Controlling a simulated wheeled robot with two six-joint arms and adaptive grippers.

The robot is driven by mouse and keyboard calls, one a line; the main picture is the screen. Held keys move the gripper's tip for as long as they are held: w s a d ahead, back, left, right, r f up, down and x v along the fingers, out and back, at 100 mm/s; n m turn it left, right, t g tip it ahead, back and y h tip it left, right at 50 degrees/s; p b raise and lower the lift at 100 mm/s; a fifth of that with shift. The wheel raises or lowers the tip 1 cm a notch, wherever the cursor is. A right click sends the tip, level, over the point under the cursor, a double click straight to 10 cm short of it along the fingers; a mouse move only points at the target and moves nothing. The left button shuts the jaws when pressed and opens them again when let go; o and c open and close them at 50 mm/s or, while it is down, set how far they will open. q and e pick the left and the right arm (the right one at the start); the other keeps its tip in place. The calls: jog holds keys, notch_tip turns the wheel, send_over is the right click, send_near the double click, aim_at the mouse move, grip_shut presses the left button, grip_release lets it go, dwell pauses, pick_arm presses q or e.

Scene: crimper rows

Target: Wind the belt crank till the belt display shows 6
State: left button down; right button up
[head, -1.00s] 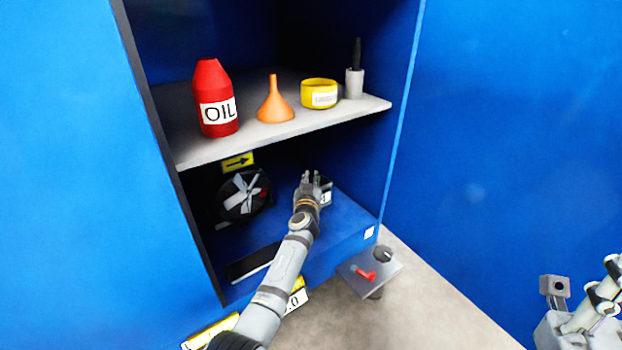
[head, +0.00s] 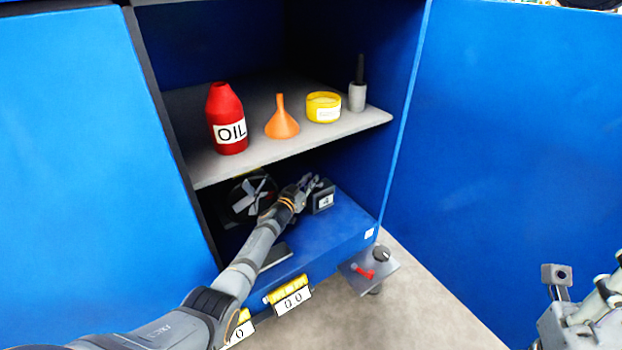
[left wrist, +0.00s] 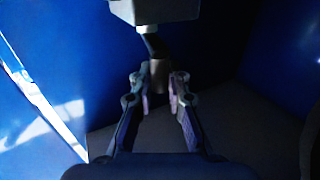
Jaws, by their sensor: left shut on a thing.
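My left gripper (head: 308,184) is inside the lower bay of the blue cabinet, just left of and behind a small dark box with a white display (head: 326,201). That display seems to read 4; I cannot tell for sure that it is the belt display. In the left wrist view my gripper (left wrist: 160,95) is shut on a dark crank handle (left wrist: 158,72), which hangs from a short arm under a grey box (left wrist: 155,10). In the head view the gripper hides the handle.
A shelf (head: 210,172) above holds a red oil bottle (head: 227,120), an orange funnel (head: 281,120), a yellow tub (head: 323,107) and a grey holder (head: 357,97). A bladed wheel (head: 250,197) stands left of my gripper. A small outer ledge (head: 354,277) carries a red handle and black knob.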

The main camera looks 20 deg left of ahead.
aim_at(310, 179)
pick_arm(q)
jog(key=c, duration=1.3)
grip_release()
jog(key=shift+a, duration=0.1)
jog(key=shift+r, duration=5)
